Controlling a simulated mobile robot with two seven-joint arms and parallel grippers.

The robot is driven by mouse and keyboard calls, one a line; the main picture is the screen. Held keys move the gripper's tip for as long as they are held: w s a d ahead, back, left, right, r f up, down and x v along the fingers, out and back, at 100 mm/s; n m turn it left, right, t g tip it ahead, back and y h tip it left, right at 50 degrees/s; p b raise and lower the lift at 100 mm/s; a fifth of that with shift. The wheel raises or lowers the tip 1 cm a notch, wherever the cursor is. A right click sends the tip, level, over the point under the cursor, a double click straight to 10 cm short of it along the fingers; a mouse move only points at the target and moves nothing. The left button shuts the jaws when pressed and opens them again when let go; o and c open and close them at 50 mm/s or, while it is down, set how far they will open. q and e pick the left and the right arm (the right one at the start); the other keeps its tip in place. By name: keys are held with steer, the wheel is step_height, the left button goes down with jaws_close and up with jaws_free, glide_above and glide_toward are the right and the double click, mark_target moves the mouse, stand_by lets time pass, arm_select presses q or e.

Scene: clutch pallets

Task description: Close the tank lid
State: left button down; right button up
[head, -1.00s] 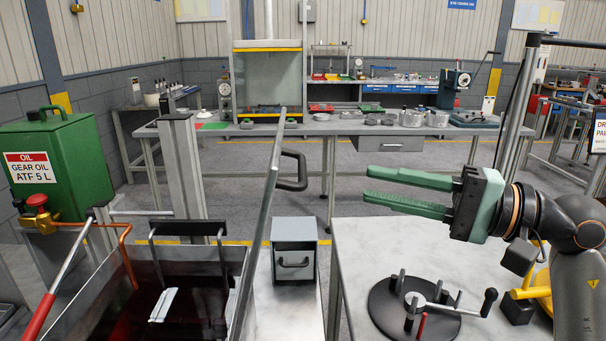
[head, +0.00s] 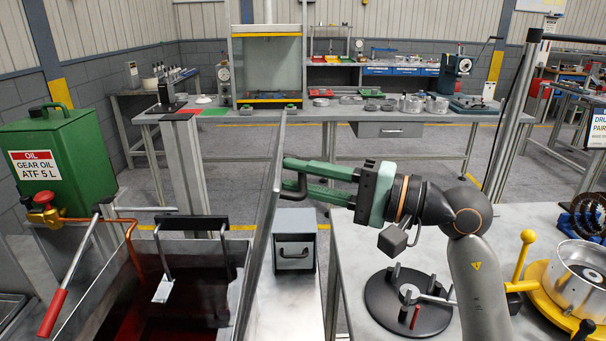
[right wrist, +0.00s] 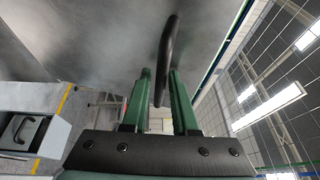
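The tank lid (head: 262,222) is a grey panel standing nearly upright at the right side of the tank (head: 239,285), which is open with dark red liquid inside. The lid's black bar handle (head: 297,186) is on its right face. My right gripper (head: 288,174) has green fingers reaching left to this handle. In the right wrist view the handle (right wrist: 166,55) passes between the two spread fingers (right wrist: 160,88), with the lid face (right wrist: 100,40) beyond. The fingers look apart, not clamped. My left gripper is not in view.
Inside the tank is a black-handled rack (head: 190,222). A green oil can (head: 62,160) and a red-handled lever (head: 60,300) are at left. A grey drawer box (head: 294,225) stands below the lid. The table (head: 350,240) at right holds a round black fixture (head: 380,310) and yellow-based equipment (head: 545,285).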

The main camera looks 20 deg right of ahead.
jaws_close()
stand_by(1.3)
